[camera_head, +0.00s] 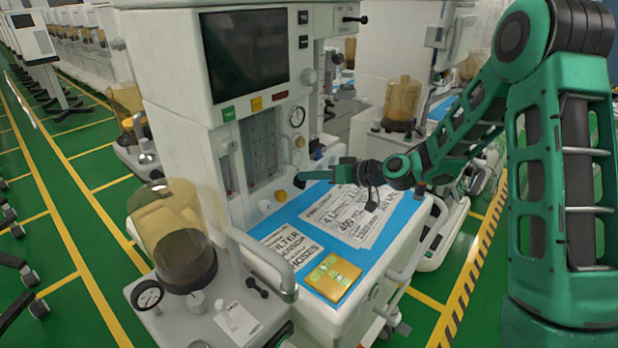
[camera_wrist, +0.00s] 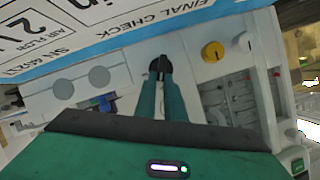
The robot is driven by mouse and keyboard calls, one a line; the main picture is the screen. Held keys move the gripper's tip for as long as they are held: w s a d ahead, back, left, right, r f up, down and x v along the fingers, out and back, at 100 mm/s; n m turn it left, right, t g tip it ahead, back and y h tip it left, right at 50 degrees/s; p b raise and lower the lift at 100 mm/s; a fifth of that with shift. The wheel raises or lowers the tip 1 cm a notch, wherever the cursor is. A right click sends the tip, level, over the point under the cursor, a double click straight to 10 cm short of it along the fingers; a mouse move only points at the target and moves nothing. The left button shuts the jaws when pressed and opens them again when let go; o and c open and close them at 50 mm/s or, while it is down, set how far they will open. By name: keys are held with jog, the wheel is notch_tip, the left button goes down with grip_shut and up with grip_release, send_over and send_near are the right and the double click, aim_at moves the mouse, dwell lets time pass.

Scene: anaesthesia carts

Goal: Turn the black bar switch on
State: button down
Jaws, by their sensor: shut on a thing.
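The black bar switch (camera_wrist: 155,66) is on the white front panel of an anaesthesia cart (camera_head: 170,70), below its gauge column. In the wrist view it sits between the tips of my green fingers, which cover much of it. My gripper (camera_head: 302,179) reaches in from the right in the head view, low over the blue worktop, with its tips at the panel. My gripper (camera_wrist: 161,78) is shut on the switch. In the head view the fingers hide the switch, and its exact angle is hard to tell.
A yellow knob (camera_head: 280,195) and a white knob (camera_head: 264,206) are beside the switch. The blue worktop (camera_head: 290,216) holds paper sheets (camera_head: 352,212) and a yellow pad (camera_head: 332,278) under my arm. A grey handrail (camera_head: 262,258) and an amber canister (camera_head: 180,235) stand at the left.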

jog(key=m+y, duration=0.1)
jog(key=w+m+g, duration=0.1)
jog(key=m, duration=0.1)
jog(key=shift+d+f+y, duration=0.4)
jog(key=shift+w+d+f+m+y, duration=0.1)
jog(key=shift+f+m+y, duration=0.1)
jog(key=shift+m+y, duration=0.4)
jog(key=shift+w+f+m+y, duration=0.1)
jog(key=shift+f+m+y, duration=0.1)
jog(key=shift+m, duration=0.7)
jog(key=c, duration=1.8)
grip_release()
jog(key=shift+c, duration=0.2)
jog(key=v, duration=1)
jog(key=shift+d, duration=0.4)
